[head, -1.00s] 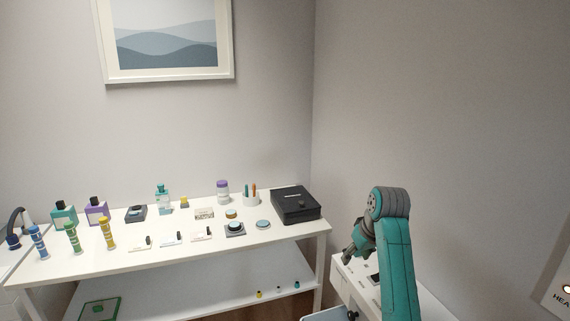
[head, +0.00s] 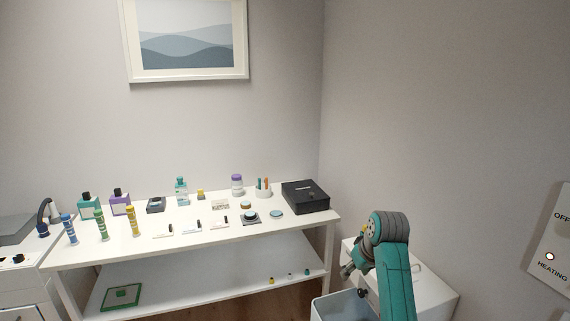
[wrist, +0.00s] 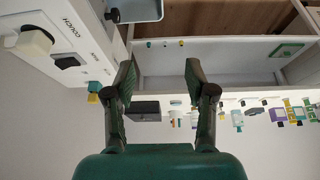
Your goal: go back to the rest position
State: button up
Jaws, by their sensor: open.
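My gripper (wrist: 158,85) is open and empty in the wrist view, its two dark fingers spread apart with the shelf unit beyond them. In the head view my gripper (head: 350,268) shows small and partly hidden beside my teal arm, which is folded at the lower right. It is held in front of a white cabinet (head: 432,290) and appears clear of it; the exact gap cannot be told.
A white table (head: 180,247) with bottles, tubes, small dishes and a black box (head: 305,197) stands along the back wall. A grey bin (head: 338,308) is below my gripper. A wall panel (head: 552,250) marked OFF and HEATING is at the right.

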jog(key=s+f+m+t, duration=0.1)
jog(key=s+f+t, duration=0.1)
jog(key=s+f, duration=0.8)
jog(key=s+f+m+t, duration=0.1)
jog(key=s+f, duration=0.5)
jog(key=f, duration=0.8)
jog(key=s+a+f+t+h, duration=0.15)
jog(key=s+f, duration=0.25)
jog(key=s, duration=0.6)
jog(key=s+r+m+t, duration=0.1)
jog(key=s+r+t, duration=0.25)
jog(key=s, duration=1.75)
jog(key=s+r+t, duration=0.2)
jog(key=s+r, duration=1.2)
jog(key=r, duration=0.1)
jog(key=shift+s+d+r, duration=0.15)
jog(key=shift+s+r, duration=0.2)
